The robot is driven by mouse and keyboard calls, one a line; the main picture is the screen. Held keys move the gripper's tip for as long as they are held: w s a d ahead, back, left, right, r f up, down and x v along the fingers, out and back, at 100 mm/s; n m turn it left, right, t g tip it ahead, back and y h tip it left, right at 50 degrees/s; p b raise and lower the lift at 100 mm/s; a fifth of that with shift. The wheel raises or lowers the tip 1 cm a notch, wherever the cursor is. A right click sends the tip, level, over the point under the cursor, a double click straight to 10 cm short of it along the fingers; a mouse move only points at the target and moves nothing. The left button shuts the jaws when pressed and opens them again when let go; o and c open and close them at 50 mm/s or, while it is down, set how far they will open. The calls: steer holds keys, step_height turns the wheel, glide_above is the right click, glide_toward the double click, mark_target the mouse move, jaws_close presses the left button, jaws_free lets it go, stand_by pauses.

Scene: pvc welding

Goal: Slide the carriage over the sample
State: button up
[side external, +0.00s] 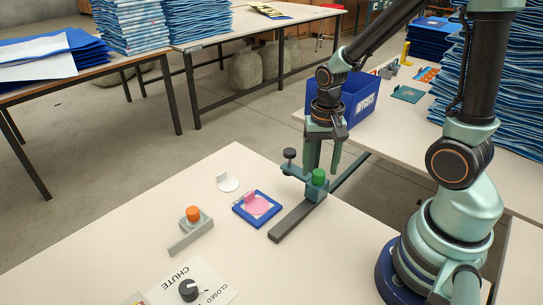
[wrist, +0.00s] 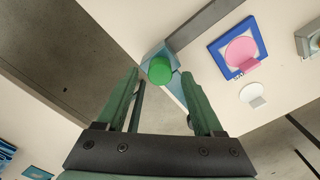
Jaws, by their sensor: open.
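The carriage (side external: 315,193) is a teal block with a green knob (side external: 318,176) on top. It sits on a dark rail (side external: 292,222), and an arm with a black knob (side external: 289,154) reaches out to its left. The sample looks to be the pink disc with an upright tab (side external: 257,205), lying in a blue square frame (side external: 240,211) left of the rail. My gripper (side external: 324,170) is open and empty, pointing down close above the green knob. In the wrist view the green knob (wrist: 160,70) shows between and beyond the fingertips; contact cannot be told.
A white disc with a tab (side external: 228,184) lies behind the blue frame. A grey fixture with an orange knob (side external: 193,214) stands to the left. A black dial (side external: 188,290) on a CHUTE plate is at front. A blue bin (side external: 358,100) stands behind my gripper.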

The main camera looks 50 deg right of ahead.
steer(key=shift+f, duration=0.75)
jaws_close()
stand_by(1.0)
